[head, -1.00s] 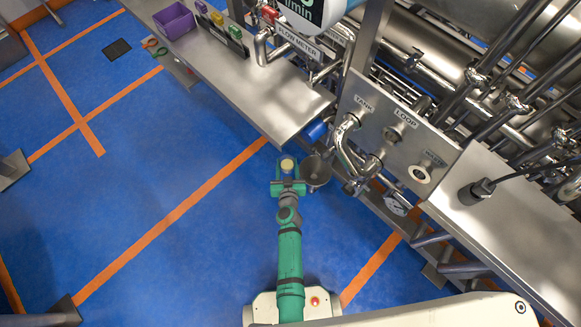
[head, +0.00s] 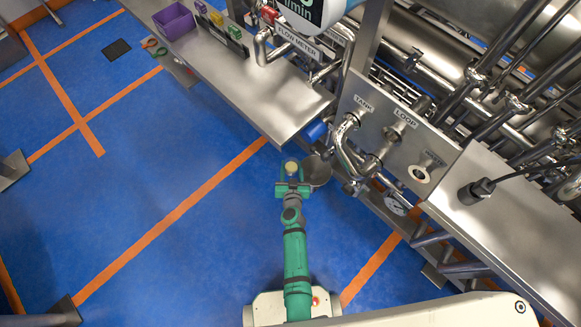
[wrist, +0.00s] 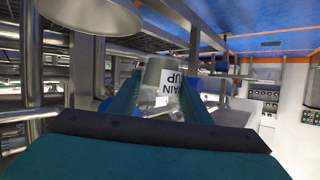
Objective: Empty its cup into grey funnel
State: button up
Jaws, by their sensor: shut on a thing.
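My gripper (head: 291,179) is shut on a small cup (head: 291,167), whose pale round top shows between the fingers in the head view. In the wrist view the grey cup (wrist: 158,76) sits between the green fingers, with a white label partly reading "AIN" and "UP". What is in the cup cannot be told. The grey funnel (head: 318,171) is just right of my gripper in the head view, close beside it; whether they touch cannot be told. A large grey round shape at the wrist view's upper left looks like the funnel (wrist: 90,12).
A steel bench (head: 250,88) with a purple bin (head: 174,21) lies beyond my gripper. A pipe panel (head: 397,130) marked "TANK" and "LOOP" stands to the right of the funnel. The blue floor (head: 180,170) at left is open.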

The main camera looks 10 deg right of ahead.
jog(key=shift+d+r+m, duration=0.2)
jog(key=shift+d+m, duration=0.1)
jog(key=shift+m, duration=0.1)
jog(key=shift+w+d+r+m+g+y, duration=0.1)
jog(key=shift+d+r+m+g+y, duration=0.1)
jog(key=shift+d+m+y, duration=0.25)
jog(key=shift+w+d+r+m+g+y, duration=0.15)
jog(key=shift+d+m+y, duration=0.15)
jog(key=shift+m+y, duration=0.2)
jog(key=shift+d+f+m+y, duration=0.15)
jog(key=shift+d+m+y, duration=0.2)
jog(key=shift+m, duration=0.1)
jog(key=m+y, duration=0.1)
jog(key=d+f+m+y, duration=0.1)
jog(key=m+y, duration=0.1)
jog(key=shift+d+f+m, duration=0.15)
jog(key=shift+m, duration=0.15)
